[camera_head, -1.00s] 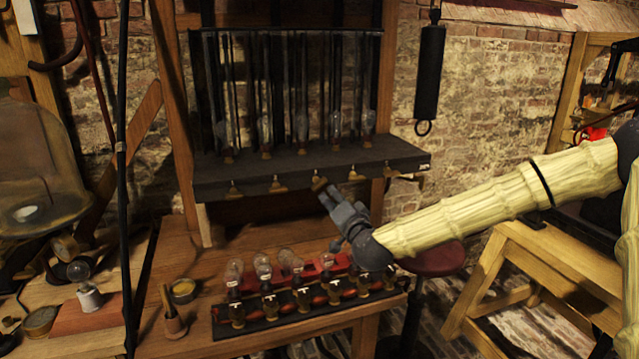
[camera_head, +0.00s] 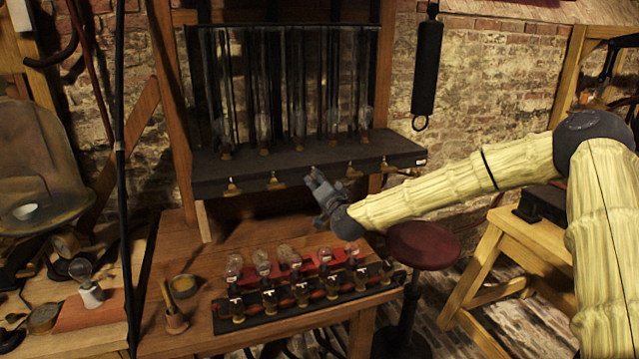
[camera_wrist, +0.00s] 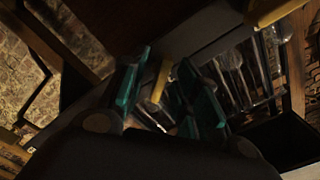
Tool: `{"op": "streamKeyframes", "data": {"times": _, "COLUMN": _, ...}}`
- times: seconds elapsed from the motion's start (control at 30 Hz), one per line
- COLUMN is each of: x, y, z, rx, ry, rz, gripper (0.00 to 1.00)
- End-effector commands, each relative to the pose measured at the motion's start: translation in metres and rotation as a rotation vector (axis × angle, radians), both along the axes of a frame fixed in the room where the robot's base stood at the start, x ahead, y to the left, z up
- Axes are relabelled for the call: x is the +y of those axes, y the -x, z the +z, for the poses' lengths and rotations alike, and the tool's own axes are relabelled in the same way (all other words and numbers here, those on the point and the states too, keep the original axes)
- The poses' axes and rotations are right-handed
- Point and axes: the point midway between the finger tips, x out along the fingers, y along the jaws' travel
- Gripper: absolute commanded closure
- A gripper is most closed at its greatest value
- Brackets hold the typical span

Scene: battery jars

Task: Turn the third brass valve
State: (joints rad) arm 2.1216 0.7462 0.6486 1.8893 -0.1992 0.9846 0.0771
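A dark shelf (camera_head: 215,170) on the wooden frame has a row of brass valves along its front edge. The first valve (camera_head: 232,187), second (camera_head: 275,183) and fourth (camera_head: 353,171) show in the head view. My gripper (camera_head: 314,177) is at the third position and hides that valve there. In the wrist view my gripper (camera_wrist: 166,92) has its teal-padded fingers apart, with a brass valve handle (camera_wrist: 161,80) between them. I see a gap beside the handle and cannot tell whether either finger touches it. Another brass piece (camera_wrist: 272,12) shows at the top.
Glass jars (camera_head: 300,85) stand on the shelf. Below, a wooden bench (camera_head: 205,245) bears a rack (camera_head: 290,308) with several small bulbs and brass fittings. A red stool (camera_head: 424,245) stands to the right. A black cylinder (camera_head: 428,70) hangs on the brick wall.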

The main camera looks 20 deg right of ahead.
Motion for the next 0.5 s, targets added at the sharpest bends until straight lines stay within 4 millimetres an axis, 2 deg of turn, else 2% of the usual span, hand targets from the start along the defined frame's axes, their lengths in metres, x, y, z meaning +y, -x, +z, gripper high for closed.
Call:
{"op": "streamKeyframes", "data": {"times": 0.1, "x": -0.0004, "y": 0.0003, "z": -0.0001, "rx": 0.000, "ry": 0.000, "rz": 0.000, "gripper": 0.71}}
{"op": "streamKeyframes", "data": {"times": 0.27, "x": -0.0006, "y": 0.0005, "z": -0.0001, "rx": 0.000, "ry": 0.000, "rz": 0.000, "gripper": 1.00}}
{"op": "streamKeyframes", "data": {"times": 0.37, "x": -0.0008, "y": 0.0006, "z": -0.0002, "rx": 0.001, "ry": 0.000, "rz": -0.001, "gripper": 1.00}}
{"op": "streamKeyframes", "data": {"times": 0.4, "x": -0.0068, "y": 0.0004, "z": -0.0001, "rx": 0.000, "ry": -0.001, "rz": -0.002, "gripper": 1.00}}
{"op": "streamKeyframes", "data": {"times": 0.5, "x": -0.0031, "y": 0.0006, "z": -0.0009, "rx": 0.001, "ry": -0.003, "rz": -0.002, "gripper": 1.00}}
